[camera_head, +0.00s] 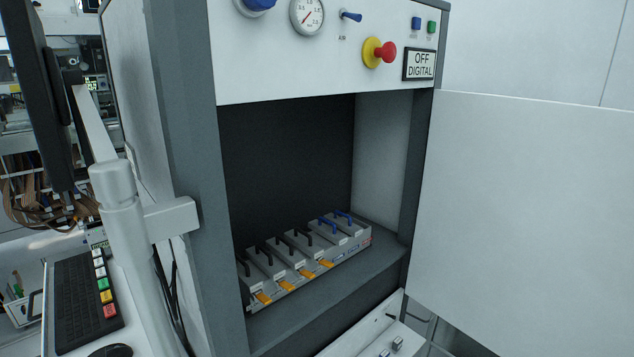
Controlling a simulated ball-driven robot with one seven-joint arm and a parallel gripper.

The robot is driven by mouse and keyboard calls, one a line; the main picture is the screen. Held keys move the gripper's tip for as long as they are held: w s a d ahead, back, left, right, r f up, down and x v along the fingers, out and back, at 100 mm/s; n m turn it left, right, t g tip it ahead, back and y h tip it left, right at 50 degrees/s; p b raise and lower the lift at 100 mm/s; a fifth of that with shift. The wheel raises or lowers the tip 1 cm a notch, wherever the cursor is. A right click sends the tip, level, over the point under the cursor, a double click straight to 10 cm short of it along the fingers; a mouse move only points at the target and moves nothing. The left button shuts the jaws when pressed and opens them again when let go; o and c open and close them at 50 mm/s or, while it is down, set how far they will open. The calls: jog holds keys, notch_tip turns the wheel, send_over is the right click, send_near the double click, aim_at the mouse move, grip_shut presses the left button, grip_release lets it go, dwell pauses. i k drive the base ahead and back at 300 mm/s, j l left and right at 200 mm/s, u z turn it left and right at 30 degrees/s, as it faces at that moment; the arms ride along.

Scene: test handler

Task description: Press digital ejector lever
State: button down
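A row of grey slot modules (303,262) sits on the floor of the open cabinet bay. Several have black handles (285,242) on top and orange tabs (308,273) along the front edge. The right-hand ones carry two blue levers, one on the left (328,225) and one on the right (343,217). I cannot read the small label on the row's front, so which lever is the digital ejector is not clear. A sign reading "OFF DIGITAL" (419,65) is on the panel above. My gripper is not in view.
The cabinet door (525,220) stands open to the right. The upper panel holds a gauge (307,15), a blue toggle (351,16) and a red-and-yellow stop button (380,53). A monitor arm (125,210) and keyboard (80,295) are at left. The space above the modules is clear.

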aim_at(308, 275)
jog(key=l+u, duration=0.25)
jog(key=l, duration=1.4)
jog(key=i+l+u, duration=0.2)
jog(key=i+u, duration=0.15)
jog(key=i+l+u, duration=0.35)
jog(key=i, duration=0.2)
jog(key=i+l+u, duration=0.3)
jog(key=i+l, duration=0.1)
